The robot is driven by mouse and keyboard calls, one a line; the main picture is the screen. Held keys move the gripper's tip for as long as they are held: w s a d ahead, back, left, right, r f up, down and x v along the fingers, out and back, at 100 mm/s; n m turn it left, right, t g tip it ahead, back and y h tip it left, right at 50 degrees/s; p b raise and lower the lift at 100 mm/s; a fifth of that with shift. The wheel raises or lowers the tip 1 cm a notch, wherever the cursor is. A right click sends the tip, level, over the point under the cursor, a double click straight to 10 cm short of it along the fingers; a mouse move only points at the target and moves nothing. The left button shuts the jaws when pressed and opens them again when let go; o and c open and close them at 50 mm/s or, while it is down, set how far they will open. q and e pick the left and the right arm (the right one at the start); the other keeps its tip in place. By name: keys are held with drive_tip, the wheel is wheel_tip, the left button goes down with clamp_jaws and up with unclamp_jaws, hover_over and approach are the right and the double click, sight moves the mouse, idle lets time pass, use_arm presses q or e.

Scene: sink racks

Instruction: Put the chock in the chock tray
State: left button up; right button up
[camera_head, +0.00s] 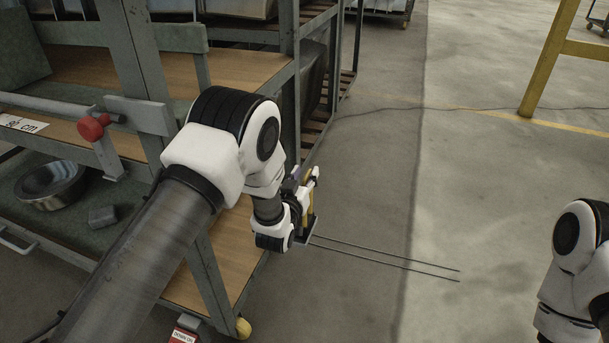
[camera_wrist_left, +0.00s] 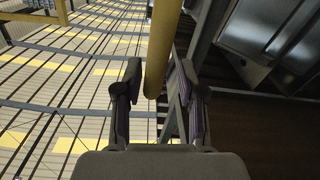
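My left gripper (camera_head: 311,180) is beside the front corner post of the rack, above the floor. In the left wrist view its two dark fingers (camera_wrist_left: 156,80) stand apart with a yellow bar (camera_wrist_left: 163,45) between them. The bar (camera_head: 308,190) also shows at the gripper in the head view. It appears gripped, but I cannot tell whether it is part of the chock. Two thin dark rods (camera_head: 385,261) reach right from beside the gripper. A small grey block (camera_head: 103,216) lies on the lower shelf. I cannot identify the chock tray. My right gripper is out of view.
A round metal pan (camera_head: 50,184) sits on the lower shelf, left of the grey block. A red knob (camera_head: 94,127) sticks out from the rack's rail. A yellow frame (camera_head: 550,60) stands at upper right. Open floor (camera_head: 450,180) lies right of the rack.

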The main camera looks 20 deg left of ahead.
use_arm(q)
drive_tip(key=s+p, duration=0.4)
drive_tip(key=s, duration=0.8)
drive_tip(key=shift+r, duration=0.1)
